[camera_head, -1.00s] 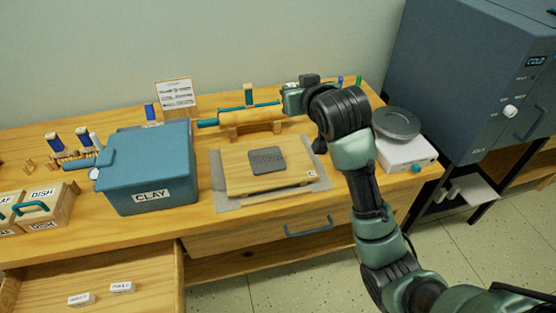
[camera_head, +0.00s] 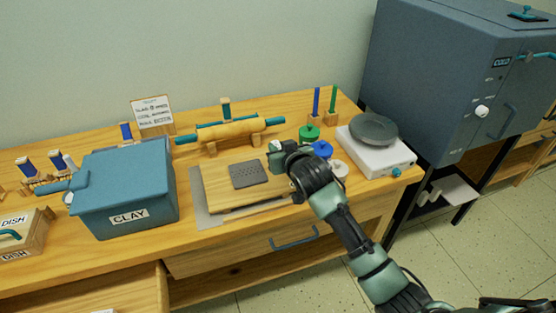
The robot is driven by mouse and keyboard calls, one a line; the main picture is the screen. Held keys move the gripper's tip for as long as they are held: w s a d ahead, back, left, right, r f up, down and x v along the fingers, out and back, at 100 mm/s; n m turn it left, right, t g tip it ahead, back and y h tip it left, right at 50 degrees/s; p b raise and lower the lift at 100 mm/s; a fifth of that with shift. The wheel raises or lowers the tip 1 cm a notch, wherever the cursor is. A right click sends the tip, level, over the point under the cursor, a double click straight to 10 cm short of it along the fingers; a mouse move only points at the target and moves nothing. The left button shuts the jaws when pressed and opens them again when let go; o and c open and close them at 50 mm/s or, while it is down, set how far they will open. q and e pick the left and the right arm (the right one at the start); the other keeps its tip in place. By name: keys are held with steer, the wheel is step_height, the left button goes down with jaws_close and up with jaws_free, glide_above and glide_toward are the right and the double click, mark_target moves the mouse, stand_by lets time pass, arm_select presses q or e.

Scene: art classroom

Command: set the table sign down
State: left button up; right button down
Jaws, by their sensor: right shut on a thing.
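My right gripper (camera_head: 276,148) reaches in from the lower right. It is low over the right side of the wooden board (camera_head: 215,183), near a dark grey textured tile (camera_head: 248,174). It is shut on a small pale thing at its fingertips, which fits the table sign. The hand hides most of it, so I cannot read it or tell whether it touches the board. A separate framed text sign (camera_head: 153,114) stands upright at the back left. My left gripper is not in view.
A rolling pin (camera_head: 230,131) rests on a stand behind the board. Green (camera_head: 309,133) and blue (camera_head: 322,149) round-topped items and a white scale (camera_head: 387,158) are close on the right. A blue CLAY box (camera_head: 125,192) stands left. A kiln (camera_head: 455,75) is further right.

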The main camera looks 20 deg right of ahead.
steer(key=shift+f, duration=2.15)
steer(key=shift+f, duration=0.1)
steer(key=c, duration=1.3)
jaws_free()
steer(key=shift+s+r, duration=0.15)
steer(key=shift+r, duration=0.05)
steer(key=v, duration=1.1)
steer(key=shift+s+r, duration=0.2)
steer(key=shift+s, duration=0.1)
